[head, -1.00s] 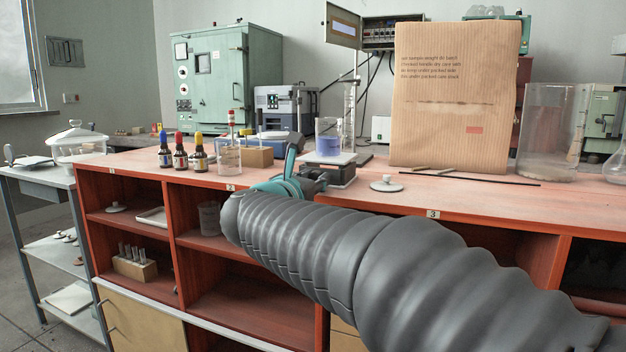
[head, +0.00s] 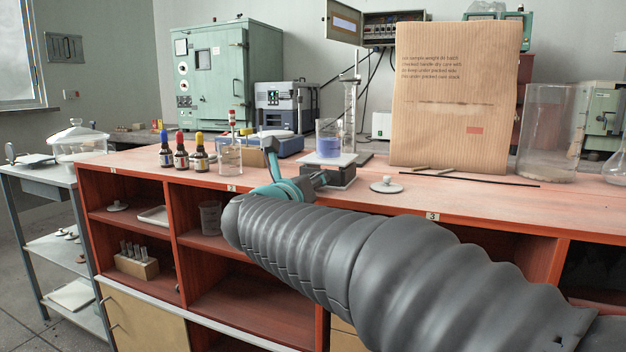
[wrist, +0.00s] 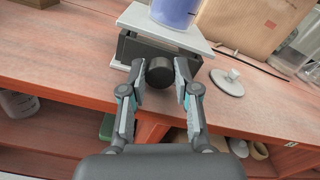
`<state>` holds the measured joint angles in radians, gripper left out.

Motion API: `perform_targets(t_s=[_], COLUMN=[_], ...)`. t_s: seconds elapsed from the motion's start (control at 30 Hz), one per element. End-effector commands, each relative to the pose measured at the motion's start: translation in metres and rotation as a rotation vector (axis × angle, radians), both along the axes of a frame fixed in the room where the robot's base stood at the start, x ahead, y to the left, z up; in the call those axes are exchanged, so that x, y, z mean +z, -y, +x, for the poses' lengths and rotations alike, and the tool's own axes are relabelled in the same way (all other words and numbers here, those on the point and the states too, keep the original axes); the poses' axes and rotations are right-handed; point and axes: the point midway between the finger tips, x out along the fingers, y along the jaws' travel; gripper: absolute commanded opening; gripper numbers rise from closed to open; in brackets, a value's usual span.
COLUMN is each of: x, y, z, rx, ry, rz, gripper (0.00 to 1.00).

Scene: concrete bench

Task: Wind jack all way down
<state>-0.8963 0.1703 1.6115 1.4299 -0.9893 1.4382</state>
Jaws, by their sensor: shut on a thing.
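The jack (head: 338,172) stands on the red bench top, a dark body with a pale top plate (wrist: 165,32). A beaker of blue-violet liquid (head: 329,146) stands on the plate; its lower part shows in the wrist view (wrist: 176,10). The jack's round black knob (wrist: 160,72) faces me. My gripper (wrist: 160,80) has one finger on each side of the knob and is shut on it. In the head view my gripper (head: 300,187) is at the jack's front, partly hidden by my sleeved arm. A gap shows between plate and body in the wrist view.
A tall paper bag (head: 450,110) and a glass jar (head: 545,130) stand to the right.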

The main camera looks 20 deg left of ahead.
Motion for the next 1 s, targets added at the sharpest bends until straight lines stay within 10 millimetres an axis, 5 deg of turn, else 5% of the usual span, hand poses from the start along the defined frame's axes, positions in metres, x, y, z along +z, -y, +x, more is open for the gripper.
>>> perform_targets(t_s=[0.37,0.4,0.5,0.83,1.0], x=[0.0,0.0,0.0,0.0,0.0], y=[0.0,0.0,0.0,0.0,-0.003], z=[0.0,0.0,0.0,-0.002,-0.019], rx=[0.0,0.0,0.0,0.0,0.002], ry=[0.0,0.0,0.0,0.0,0.0], rz=[-0.006,-0.005,-0.005,-0.005,-0.004], gripper=[0.0,0.35,0.56,0.56,0.56])
